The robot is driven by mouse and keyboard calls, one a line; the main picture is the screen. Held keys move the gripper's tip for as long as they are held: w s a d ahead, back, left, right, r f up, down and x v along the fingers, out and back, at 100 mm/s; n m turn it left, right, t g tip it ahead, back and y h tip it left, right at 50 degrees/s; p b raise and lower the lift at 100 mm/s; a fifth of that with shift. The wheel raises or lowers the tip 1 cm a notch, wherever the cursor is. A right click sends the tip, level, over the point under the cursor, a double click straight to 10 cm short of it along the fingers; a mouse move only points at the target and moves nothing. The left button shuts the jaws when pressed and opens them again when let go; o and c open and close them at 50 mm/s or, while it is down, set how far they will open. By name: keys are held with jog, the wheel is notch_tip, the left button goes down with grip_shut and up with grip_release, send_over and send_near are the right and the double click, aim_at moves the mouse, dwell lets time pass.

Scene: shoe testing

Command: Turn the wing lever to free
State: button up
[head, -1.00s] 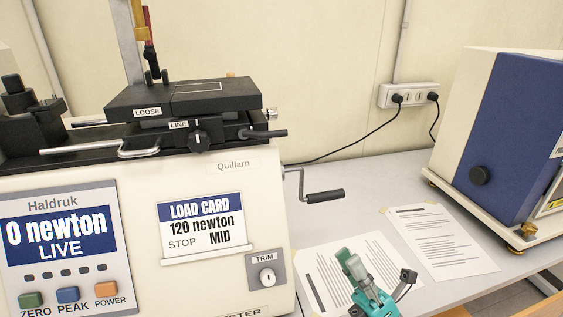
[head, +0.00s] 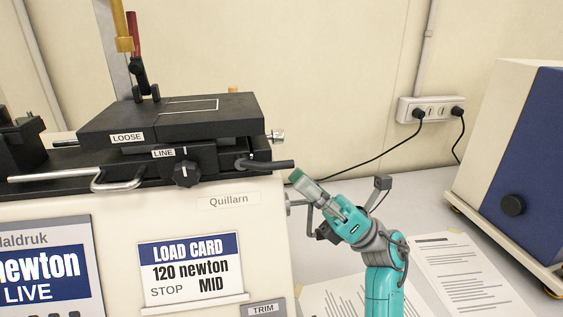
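A black lever (head: 268,164) sticks out to the right from the carriage on top of the cream machine. I take it as the wing lever, though no "free" mark is readable. A black knob (head: 186,173) with a pointer sits left of it, under the "LINE" label (head: 164,153). My gripper (head: 297,178) is just below and right of the lever's tip, pointing up and left. It looks close to the tip, but contact cannot be told. Its fingers overlap in this view, so their opening is hidden.
A black plate labelled "LOOSE" (head: 170,117) lies above the carriage. A silver bent bar (head: 105,182) is at the left. The machine's crank is mostly hidden behind my gripper. Papers (head: 460,275) lie on the bench, and a blue and cream box (head: 525,150) stands at the right.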

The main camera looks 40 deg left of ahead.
aim_at(281, 164)
jog(key=shift+x, duration=2.85)
grip_shut()
